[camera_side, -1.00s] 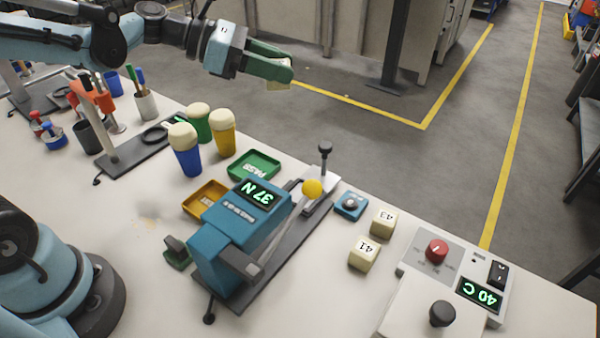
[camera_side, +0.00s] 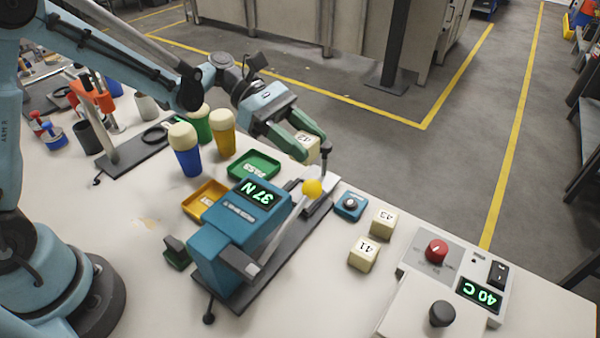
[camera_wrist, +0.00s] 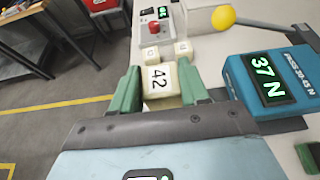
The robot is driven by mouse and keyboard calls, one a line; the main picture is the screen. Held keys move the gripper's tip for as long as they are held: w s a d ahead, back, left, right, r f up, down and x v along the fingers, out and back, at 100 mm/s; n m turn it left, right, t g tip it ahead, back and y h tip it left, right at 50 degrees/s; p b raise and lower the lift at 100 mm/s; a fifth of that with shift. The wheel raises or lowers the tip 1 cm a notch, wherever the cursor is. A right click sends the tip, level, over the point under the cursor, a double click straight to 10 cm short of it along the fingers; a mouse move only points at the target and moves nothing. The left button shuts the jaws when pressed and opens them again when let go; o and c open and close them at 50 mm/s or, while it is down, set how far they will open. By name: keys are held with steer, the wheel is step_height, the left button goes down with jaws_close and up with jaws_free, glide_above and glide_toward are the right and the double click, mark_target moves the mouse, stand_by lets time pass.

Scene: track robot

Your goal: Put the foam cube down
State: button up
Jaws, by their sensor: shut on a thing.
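The foam cube (camera_side: 306,143) is cream coloured and marked 42. My gripper (camera_side: 307,141) has its green fingers shut on it and holds it in the air, behind the teal press and close to a black knob on a post. In the wrist view the cube (camera_wrist: 160,82) sits between the two green fingers of my gripper (camera_wrist: 158,88), its number facing the camera. Two similar cubes, marked 43 (camera_side: 383,221) and 41 (camera_side: 364,254), stand on the table to the right of the press.
The teal press (camera_side: 238,235) reads 37 N and has a yellow ball knob (camera_side: 312,188). A green tray (camera_side: 254,165) and an orange tray (camera_side: 205,200) lie beside it. Foam-topped cups (camera_side: 185,150) stand left. A heater box (camera_side: 465,275) reading 40 C stands right.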

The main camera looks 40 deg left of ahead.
steer(key=shift+f, duration=4.8)
steer(key=shift+f, duration=0.1)
steer(key=o, duration=1.1)
steer(key=shift+f, duration=0.1)
